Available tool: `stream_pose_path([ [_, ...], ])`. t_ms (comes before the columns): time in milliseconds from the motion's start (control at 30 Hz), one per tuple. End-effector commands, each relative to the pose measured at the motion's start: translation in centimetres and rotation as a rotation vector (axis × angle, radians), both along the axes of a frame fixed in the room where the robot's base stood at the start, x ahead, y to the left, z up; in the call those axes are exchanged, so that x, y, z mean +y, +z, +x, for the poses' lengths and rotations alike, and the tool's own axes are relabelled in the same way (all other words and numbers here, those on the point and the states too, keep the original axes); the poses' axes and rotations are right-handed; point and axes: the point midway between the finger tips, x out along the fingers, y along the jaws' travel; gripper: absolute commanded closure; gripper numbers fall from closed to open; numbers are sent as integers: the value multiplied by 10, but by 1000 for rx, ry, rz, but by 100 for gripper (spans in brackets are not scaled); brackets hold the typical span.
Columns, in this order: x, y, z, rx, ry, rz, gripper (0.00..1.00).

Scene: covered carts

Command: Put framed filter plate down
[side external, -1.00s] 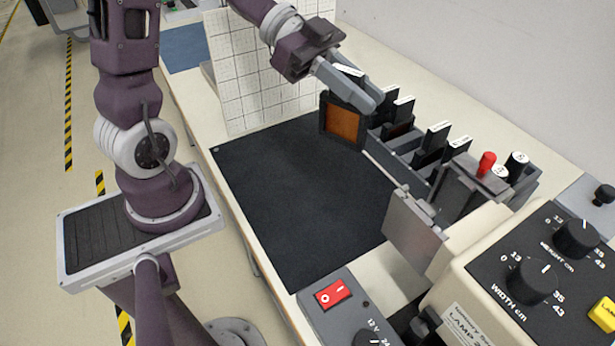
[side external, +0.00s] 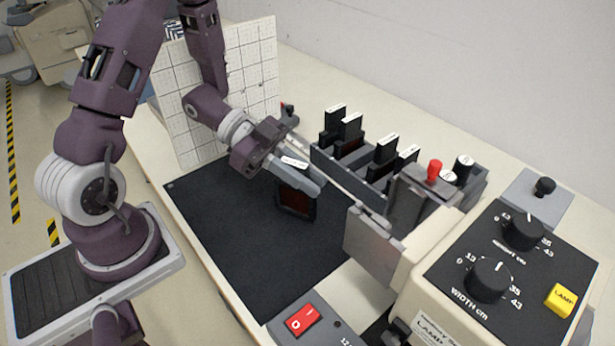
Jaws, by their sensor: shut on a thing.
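The framed filter plate (side external: 296,201) has a black frame around a dark red-brown pane. My gripper (side external: 306,179) is shut on its top edge, and a white label (side external: 295,162) shows between the fingers. The plate hangs upright below the fingers over the black mat (side external: 235,220), at the mat's right part. Its lower edge is close to the mat; I cannot tell whether it touches. The fingers hide the plate's top.
A grey rack (side external: 350,174) with several labelled black plates stands to the right. The lamp control box (side external: 500,265) and its grey metal plate (side external: 372,245) are at the lower right. A white grid board (side external: 250,70) stands behind. The mat's left and front are clear.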

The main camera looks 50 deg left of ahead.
Motion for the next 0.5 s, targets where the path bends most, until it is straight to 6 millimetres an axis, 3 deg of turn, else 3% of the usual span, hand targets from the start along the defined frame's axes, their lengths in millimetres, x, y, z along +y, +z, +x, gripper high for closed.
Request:
stream_pose_path([
  [267,0,-8,0,1,0,0,100],
  [300,0,-8,0,1,0,0,80],
  [367,0,-8,0,1,0,0,68],
  [400,0,-8,0,1,0,0,64],
  [500,0,-8,0,1,0,0,64],
])
